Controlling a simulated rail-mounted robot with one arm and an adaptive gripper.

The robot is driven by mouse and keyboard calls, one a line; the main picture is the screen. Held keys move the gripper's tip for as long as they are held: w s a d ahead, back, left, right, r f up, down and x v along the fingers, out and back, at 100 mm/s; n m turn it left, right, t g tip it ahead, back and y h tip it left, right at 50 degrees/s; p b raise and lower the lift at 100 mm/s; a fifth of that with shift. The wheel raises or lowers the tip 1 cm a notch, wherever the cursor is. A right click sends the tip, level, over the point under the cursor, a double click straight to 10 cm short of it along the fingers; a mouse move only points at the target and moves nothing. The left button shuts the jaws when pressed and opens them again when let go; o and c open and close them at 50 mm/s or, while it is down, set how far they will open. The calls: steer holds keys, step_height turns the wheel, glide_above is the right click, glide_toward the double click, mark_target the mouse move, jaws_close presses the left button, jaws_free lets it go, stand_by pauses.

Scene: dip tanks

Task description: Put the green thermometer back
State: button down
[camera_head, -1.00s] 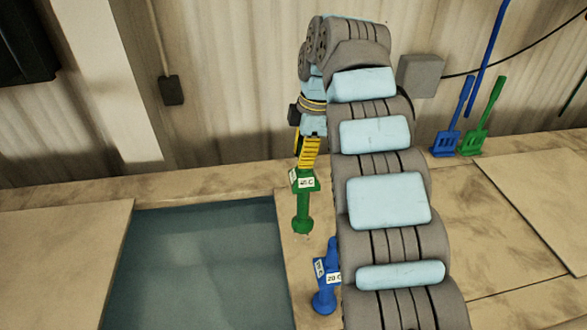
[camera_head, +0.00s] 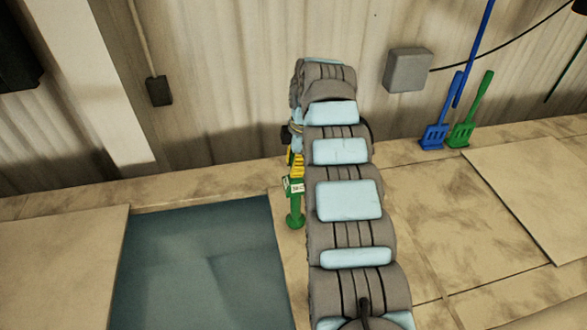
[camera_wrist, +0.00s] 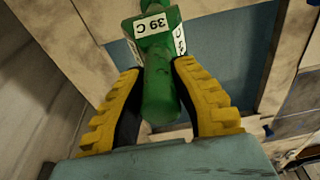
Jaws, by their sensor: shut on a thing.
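The green thermometer (camera_head: 295,212) has a white label and hangs upright below my gripper (camera_head: 294,163), beside the right edge of the tank in the head view. In the wrist view the thermometer (camera_wrist: 158,75) lies between the two yellow fingers of my gripper (camera_wrist: 158,85), which are shut on it. Its label there reads 39 C, upside down. I cannot tell whether its lower end touches the ledge.
A tank of dark liquid (camera_head: 205,265) lies left of the thermometer. A pale cover (camera_head: 60,265) lies further left. Blue (camera_head: 436,135) and green (camera_head: 463,132) paddle-like tools lean on the back wall at right. My arm hides part of the ledge.

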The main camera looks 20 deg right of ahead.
mark_target(296, 193)
steer(key=shift+f+b, duration=0.3)
steer(key=shift+f, duration=1.25)
steer(key=c, duration=1)
jaws_free()
